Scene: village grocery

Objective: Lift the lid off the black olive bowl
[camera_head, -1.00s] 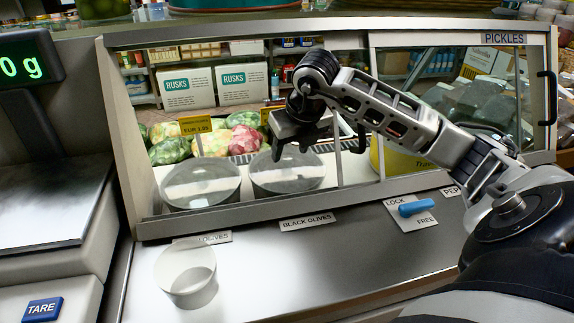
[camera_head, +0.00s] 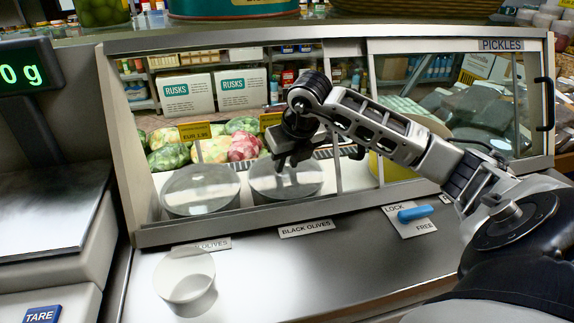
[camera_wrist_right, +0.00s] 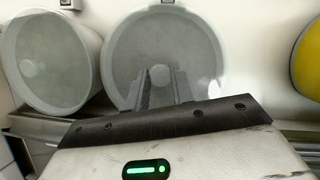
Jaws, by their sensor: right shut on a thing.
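The black olive bowl (camera_head: 288,191) stands in the counter case behind the "BLACK OLIVES" label (camera_head: 305,229). Its pale, see-through lid (camera_head: 313,178) sits on it, with no gap that I can make out. My right gripper (camera_head: 287,165) reaches down over the lid, shut on its knob. In the right wrist view the fingers (camera_wrist_right: 160,78) close on the knob at the middle of the round lid (camera_wrist_right: 130,55). The fingers partly hide the knob. My left gripper is not in view.
A second lidded bowl (camera_head: 201,190) stands close to the left; it also shows in the wrist view (camera_wrist_right: 50,60). A yellow container (camera_head: 397,165) is to the right. A blue lock handle (camera_head: 415,213) is at front right.

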